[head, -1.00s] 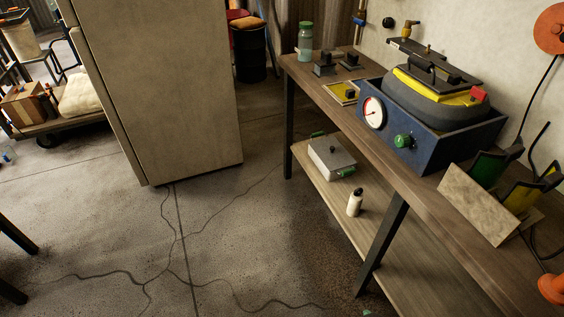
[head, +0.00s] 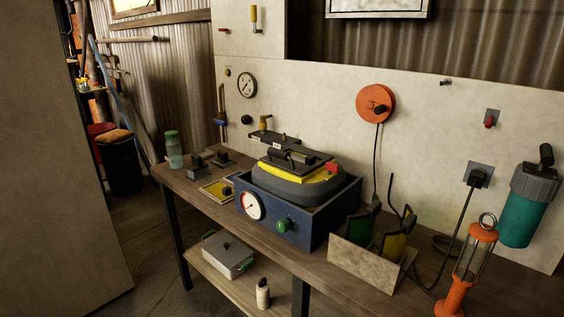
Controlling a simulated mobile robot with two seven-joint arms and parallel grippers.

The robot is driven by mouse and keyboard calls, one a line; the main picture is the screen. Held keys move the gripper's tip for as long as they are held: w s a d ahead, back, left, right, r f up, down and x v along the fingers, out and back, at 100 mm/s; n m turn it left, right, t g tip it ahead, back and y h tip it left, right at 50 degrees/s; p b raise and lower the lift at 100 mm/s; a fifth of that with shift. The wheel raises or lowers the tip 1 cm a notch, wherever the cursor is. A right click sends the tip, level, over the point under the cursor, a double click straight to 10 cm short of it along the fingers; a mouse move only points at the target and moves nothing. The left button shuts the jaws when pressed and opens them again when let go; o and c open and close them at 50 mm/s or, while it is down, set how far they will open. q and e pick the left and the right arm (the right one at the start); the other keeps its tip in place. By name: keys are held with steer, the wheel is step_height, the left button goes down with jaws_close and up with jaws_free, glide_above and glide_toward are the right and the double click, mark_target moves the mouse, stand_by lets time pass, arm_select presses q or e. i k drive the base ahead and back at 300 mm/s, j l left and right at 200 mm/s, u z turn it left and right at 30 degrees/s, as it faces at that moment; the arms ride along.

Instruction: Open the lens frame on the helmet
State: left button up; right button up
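A dark grey rounded body with a yellow band, which looks like the helmet (head: 304,186), sits in an open blue box (head: 285,226) on the workbench. A black frame-like part with a handle (head: 291,157) lies across its top and looks like the lens frame; it appears shut, lying over the yellow band. A red block (head: 332,167) is at its right side. The box front has a white dial gauge (head: 250,206) and a green knob (head: 283,225). Neither of my grippers is in view.
On the bench (head: 190,187), a green jar (head: 174,150) and small dark blocks stand left of the box. A holder with coloured plates (head: 364,262) and an orange lantern (head: 468,268) stand right. A tall cabinet (head: 50,170) fills the left. Floor shows between cabinet and bench.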

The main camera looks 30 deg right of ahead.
mark_target(296, 151)
steer(key=i+z, duration=0.1)
steer(key=z, duration=0.35)
steer(key=i+j+z, duration=0.1)
steer(key=z, duration=0.35)
steer(key=i+j+z, duration=0.1)
steer(key=z, duration=0.35)
steer(key=i+j+z, duration=0.15)
steer(key=j, duration=0.15)
steer(key=i+j+z, duration=0.15)
steer(key=j, duration=0.15)
steer(key=j+z, duration=0.15)
steer(key=j, duration=0.15)
